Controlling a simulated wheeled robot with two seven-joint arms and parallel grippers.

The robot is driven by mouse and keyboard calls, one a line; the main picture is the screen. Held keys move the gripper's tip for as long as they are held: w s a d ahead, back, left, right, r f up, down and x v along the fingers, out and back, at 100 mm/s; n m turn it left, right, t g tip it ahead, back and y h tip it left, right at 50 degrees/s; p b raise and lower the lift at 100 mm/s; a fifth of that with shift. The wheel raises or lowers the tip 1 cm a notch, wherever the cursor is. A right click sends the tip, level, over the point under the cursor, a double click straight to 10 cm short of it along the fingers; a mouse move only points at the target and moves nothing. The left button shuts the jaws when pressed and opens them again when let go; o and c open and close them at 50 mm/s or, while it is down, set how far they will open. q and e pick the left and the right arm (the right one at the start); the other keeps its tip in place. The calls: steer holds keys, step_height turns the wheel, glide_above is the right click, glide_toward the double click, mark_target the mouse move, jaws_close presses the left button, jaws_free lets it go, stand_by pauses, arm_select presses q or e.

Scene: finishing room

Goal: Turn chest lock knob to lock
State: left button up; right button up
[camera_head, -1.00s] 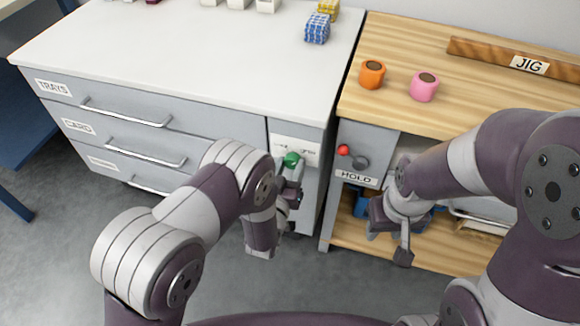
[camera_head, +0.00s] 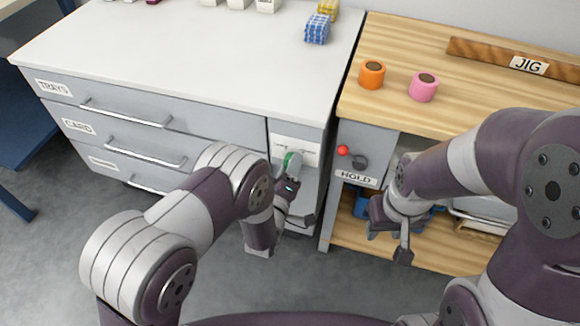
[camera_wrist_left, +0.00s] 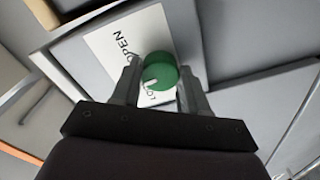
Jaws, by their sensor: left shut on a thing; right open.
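The green lock knob (camera_head: 291,163) is on the front of the grey chest (camera_head: 200,132), at its right end. In the left wrist view the knob (camera_wrist_left: 158,72) sits on a white plate (camera_wrist_left: 106,48) marked OPEN, with a second word partly hidden by the knob and a finger. The knob's white mark points toward that partly hidden word. My left gripper (camera_head: 290,175) is shut on the knob, and its fingers (camera_wrist_left: 158,90) stand on both sides of it. My right gripper (camera_head: 388,240) is open and empty, in front of the wooden bench.
The wooden bench (camera_head: 450,105) stands at the right with an orange roll (camera_head: 371,75), a pink roll (camera_head: 424,87) and a JIG bar (camera_head: 490,55) on top. A blue-checked block (camera_head: 317,29) lies on the chest.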

arm_select(q)
steer(key=shift+n, duration=3.7)
steer(key=o, duration=1.1)
steer(key=shift+c, duration=0.2)
steer(key=p+v, duration=0.3)
steer(key=v, duration=0.9)
steer(key=shift+s+a, duration=0.25)
steer(key=shift+s, duration=0.05)
